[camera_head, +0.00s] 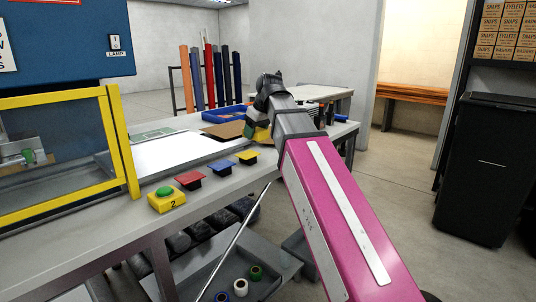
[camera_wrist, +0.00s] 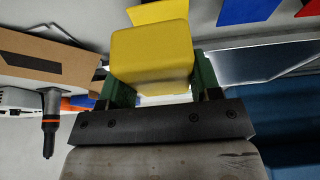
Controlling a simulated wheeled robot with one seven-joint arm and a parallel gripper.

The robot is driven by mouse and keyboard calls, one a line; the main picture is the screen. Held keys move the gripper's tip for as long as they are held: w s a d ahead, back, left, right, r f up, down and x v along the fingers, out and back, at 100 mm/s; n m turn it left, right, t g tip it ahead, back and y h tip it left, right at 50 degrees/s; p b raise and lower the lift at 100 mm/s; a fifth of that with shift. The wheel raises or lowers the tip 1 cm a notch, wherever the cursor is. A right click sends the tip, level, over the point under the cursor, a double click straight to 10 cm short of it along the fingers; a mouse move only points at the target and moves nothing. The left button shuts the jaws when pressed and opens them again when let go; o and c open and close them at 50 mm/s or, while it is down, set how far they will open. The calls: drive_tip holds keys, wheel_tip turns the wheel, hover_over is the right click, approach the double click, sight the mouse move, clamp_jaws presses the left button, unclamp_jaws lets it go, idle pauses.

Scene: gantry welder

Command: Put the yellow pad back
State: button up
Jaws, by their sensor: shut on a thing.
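The yellow pad (camera_wrist: 152,58) is a thick yellow block held between the two green fingers of my gripper (camera_wrist: 160,80). In the head view my gripper (camera_head: 257,130) is over the workbench (camera_head: 230,175), and a bit of yellow shows there, mostly hidden by my wrist. A flat yellow plate (camera_head: 247,157) lies at the bench's front edge, right of a blue plate (camera_head: 221,168) and a red plate (camera_head: 190,180). In the wrist view the yellow plate (camera_wrist: 158,12) shows beyond the held pad. I cannot tell the gap between them.
A yellow box with a green button (camera_head: 165,198) stands left of the plates, beside a yellow-framed guard (camera_head: 120,140). A cardboard piece (camera_wrist: 40,60) and a tool with a dark tip (camera_wrist: 50,125) are left in the wrist view. A blue tray (camera_head: 225,114) lies farther back.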

hover_over(266, 154)
drive_tip(key=s, duration=0.1)
drive_tip(key=f, duration=0.6)
drive_tip(key=shift+d+f, duration=0.2)
drive_tip(key=shift+d, duration=0.2)
drive_tip(key=shift+f, duration=2.05)
drive_tip(key=o, duration=0.5)
drive_tip(key=shift+f, duration=0.15)
drive_tip(key=shift+c, duration=0.2)
drive_tip(key=o, duration=0.4)
drive_tip(key=v, duration=1.2)
